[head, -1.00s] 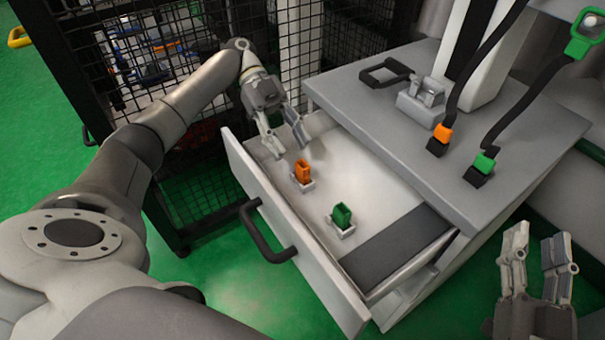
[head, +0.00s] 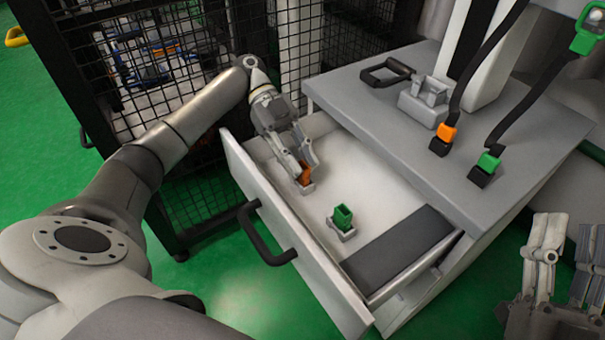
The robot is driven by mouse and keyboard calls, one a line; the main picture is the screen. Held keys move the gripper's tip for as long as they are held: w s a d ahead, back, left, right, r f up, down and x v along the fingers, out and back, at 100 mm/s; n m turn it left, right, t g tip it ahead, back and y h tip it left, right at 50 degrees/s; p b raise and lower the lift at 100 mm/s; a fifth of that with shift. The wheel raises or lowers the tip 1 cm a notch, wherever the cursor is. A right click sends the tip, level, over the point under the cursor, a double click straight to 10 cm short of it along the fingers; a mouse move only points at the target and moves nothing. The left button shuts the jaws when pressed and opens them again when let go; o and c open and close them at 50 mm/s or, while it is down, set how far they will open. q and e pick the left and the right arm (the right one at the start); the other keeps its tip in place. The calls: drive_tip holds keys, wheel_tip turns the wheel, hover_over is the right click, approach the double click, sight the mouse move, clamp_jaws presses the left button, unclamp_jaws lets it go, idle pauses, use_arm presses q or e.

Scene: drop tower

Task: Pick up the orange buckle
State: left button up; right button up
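The orange buckle (head: 305,173) stands in a small grey holder in the open drawer (head: 385,205), partly hidden by my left gripper. My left gripper (head: 306,168) reaches down into the drawer with its fingers on either side of the orange buckle. I cannot tell whether the fingers press on it. My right gripper (head: 570,240) is open and empty at the lower right, outside the drawer and away from it.
A green buckle (head: 342,217) stands in its own holder nearer the drawer front. Straps with an orange end (head: 445,133) and a green end (head: 487,163) hang there. A black mesh cage (head: 150,90) stands behind.

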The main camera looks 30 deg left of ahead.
use_arm(q)
clamp_jaws()
drive_tip(key=shift+r, duration=0.1)
drive_tip(key=shift+r, duration=0.4)
wheel_tip(320, 180, up, 2)
drive_tip(key=shift+r+p, duration=0.25)
drive_tip(key=shift+p, duration=0.4)
use_arm(e)
wheel_tip(320, 180, down, 12)
drive_tip(key=w+d+g+h+p, duration=0.1)
drive_tip(key=w+g+h+p, duration=0.15)
drive_tip(key=g, duration=0.55)
use_arm(q)
drive_tip(key=shift+s+d+r+p, duration=0.25)
drive_tip(key=shift+s+d+r, duration=0.6)
drive_tip(key=shift+s+r, duration=1.05)
drive_tip(key=shift+s+d+r+p, duration=0.3)
drive_tip(key=shift+s+d+r, duration=0.75)
drive_tip(key=shift+s, duration=1.4)
drive_tip(key=shift+s+d+r+p, duration=0.25)
drive_tip(key=shift+s+d+r, duration=0.35)
drive_tip(key=shift+s+r, duration=1.4)
use_arm(e)
drive_tip(key=s+d+f+g+h, duration=0.2)
drive_tip(key=s+f+g, duration=0.3)
drive_tip(key=f, duration=0.5)
drive_tip(key=shift+d+m+g, duration=0.3)
drive_tip(key=shift+d+g, duration=0.15)
drive_tip(key=shift+g, duration=0.15)
